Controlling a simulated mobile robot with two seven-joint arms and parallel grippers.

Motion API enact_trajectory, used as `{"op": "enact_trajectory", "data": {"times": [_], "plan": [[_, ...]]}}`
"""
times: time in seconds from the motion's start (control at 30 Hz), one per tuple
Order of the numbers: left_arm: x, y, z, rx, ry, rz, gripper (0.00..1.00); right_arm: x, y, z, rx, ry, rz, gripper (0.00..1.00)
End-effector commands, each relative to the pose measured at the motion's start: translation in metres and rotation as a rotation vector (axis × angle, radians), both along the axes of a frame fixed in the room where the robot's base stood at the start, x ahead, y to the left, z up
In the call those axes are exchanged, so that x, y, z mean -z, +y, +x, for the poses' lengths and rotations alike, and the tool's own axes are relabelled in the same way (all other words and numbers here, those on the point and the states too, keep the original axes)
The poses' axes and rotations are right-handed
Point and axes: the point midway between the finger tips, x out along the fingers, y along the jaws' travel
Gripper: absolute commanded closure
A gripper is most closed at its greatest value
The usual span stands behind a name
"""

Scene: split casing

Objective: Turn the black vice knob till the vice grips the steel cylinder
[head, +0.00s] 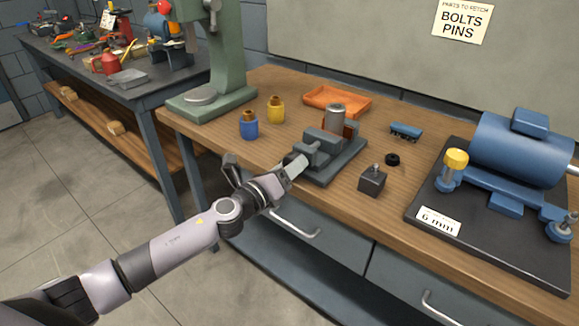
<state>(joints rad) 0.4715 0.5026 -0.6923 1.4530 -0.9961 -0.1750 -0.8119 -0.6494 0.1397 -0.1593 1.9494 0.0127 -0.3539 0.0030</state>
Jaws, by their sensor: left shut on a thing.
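The grey vice (343,165) stands at the front edge of the wooden bench. The steel cylinder (335,117) stands upright at its jaws; whether both jaws touch it is too small to tell. My left gripper (297,165) reaches in from the lower left to the vice's front end and is shut on the black vice knob. The knob itself is mostly hidden by the gripper. My right gripper is out of view.
Behind the vice is an orange tray (337,93). Blue (249,128) and yellow (276,112) containers stand left of it. A dark block (372,181) and a black ring (392,159) lie to its right. A blue motor (520,148) on a dark plate fills the right.

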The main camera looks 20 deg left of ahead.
Motion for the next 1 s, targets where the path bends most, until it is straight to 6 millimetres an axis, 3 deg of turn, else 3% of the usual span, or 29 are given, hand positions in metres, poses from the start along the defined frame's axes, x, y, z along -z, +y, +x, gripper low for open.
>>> {"op": "enact_trajectory", "data": {"times": [0.4, 0.97, 1.0], "plan": [[0.0008, 0.0006, 0.0, 0.0, -0.065, 0.184, 0.8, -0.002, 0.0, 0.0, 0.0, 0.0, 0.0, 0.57], [0.001, 0.0007, 0.0, 0.0, -0.074, 0.208, 0.8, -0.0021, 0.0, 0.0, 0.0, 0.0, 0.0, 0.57], [0.001, 0.0007, 0.0, 0.0, -0.074, 0.208, 0.4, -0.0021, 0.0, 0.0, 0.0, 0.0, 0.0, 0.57]]}}
